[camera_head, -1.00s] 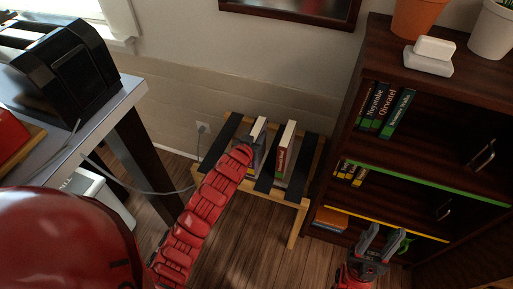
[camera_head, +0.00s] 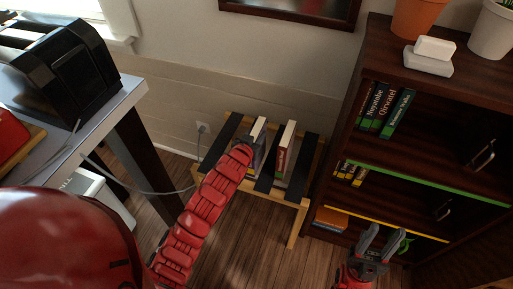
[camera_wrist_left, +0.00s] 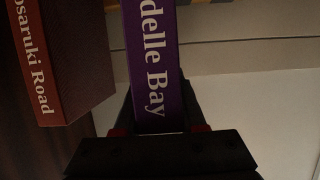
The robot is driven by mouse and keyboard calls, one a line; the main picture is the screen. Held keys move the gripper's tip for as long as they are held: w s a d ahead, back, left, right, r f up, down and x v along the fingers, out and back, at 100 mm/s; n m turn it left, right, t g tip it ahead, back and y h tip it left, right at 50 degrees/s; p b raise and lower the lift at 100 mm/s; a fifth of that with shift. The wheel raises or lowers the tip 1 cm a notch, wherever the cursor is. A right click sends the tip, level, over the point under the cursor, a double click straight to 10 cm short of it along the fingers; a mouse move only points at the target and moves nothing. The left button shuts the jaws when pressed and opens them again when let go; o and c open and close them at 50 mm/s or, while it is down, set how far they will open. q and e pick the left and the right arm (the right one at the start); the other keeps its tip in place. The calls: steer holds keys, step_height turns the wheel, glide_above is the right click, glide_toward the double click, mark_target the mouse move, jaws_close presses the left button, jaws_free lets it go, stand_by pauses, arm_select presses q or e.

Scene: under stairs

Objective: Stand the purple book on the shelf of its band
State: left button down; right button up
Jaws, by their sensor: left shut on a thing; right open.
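A purple book (camera_wrist_left: 155,60) fills the middle of the left wrist view, its spine lettered "delle Bay". My left gripper (camera_wrist_left: 158,128) is shut on its near end, with black fingers on both sides. In the head view, the purple book (camera_head: 257,137) stands on the slatted stool (camera_head: 298,203), and my left gripper (camera_head: 244,153) is at it, partly hiding it. The dark wood bookcase (camera_head: 460,85) at right has a green band (camera_head: 430,185) and a yellow band (camera_head: 385,223) on its shelf edges. My right gripper (camera_head: 380,240) is open and empty before the lower shelves.
A red book (camera_head: 285,150) stands on the stool to the right of the purple one; it also shows in the left wrist view (camera_wrist_left: 70,60). Several green-based books (camera_head: 385,110) stand on the upper shelf, yellow-based ones (camera_head: 352,173) below. A cable hangs left of the stool.

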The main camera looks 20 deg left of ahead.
mark_target(261, 121)
stand_by(0.3)
arm_select(q)
steer(key=shift+r, duration=0.55)
step_height(261, 121, up, 3)
steer(key=shift+f, duration=0.15)
steer(key=s+d+r+p, duration=0.1)
steer(key=s+d+p, duration=0.15)
steer(key=s, duration=0.45)
steer(key=s+d+r+p, duration=0.15)
steer(key=s+p, duration=0.25)
steer(key=s, duration=0.4)
step_height(261, 121, up, 6)
steer(key=w+a+p, duration=0.1)
steer(key=p, duration=0.7)
steer(key=shift+a, duration=0.25)
steer(key=shift+f, duration=0.1)
